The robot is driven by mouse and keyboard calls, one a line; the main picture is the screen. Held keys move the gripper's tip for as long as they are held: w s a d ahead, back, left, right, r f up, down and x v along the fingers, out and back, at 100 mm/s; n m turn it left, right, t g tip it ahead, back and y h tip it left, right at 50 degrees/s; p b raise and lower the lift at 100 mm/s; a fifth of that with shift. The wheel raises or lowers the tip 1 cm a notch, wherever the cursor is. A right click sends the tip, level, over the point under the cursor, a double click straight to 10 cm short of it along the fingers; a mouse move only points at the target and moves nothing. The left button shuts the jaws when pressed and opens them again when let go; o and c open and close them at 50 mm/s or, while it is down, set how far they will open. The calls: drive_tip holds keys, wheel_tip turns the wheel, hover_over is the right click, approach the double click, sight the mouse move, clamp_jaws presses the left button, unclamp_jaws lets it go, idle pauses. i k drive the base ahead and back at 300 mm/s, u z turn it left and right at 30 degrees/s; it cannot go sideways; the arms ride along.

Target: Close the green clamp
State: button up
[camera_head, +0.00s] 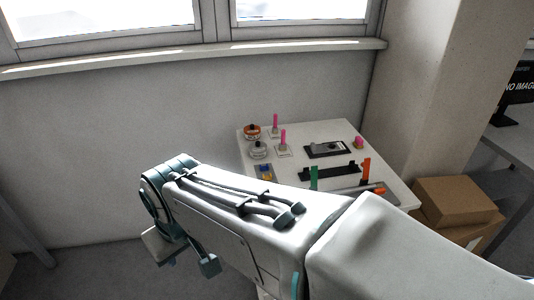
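The green clamp (314,178) shows as a short green upright on the white panel, near the panel's front middle. My arm crosses in front of the panel and hides the clamp's lower part, so I cannot tell how far it is open. My gripper (184,257) seems to hang at the far end of my arm, left of the panel and apart from the clamp. Only small parts of it show, and its fingers are not clear. I see nothing held there.
The white panel (396,190) carries pink uprights (283,138), an orange upright (366,170), a black slotted fixture (325,149) and round knobs (252,131). A window wall stands behind. Cardboard boxes (452,202) and a grey desk (508,144) are at right. Floor at left is mostly free.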

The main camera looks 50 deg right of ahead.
sight(313, 172)
drive_tip(key=i, duration=3.05)
drive_tip(key=z, duration=4.6)
drive_tip(key=i, duration=0.75)
drive_tip(key=u, duration=0.1)
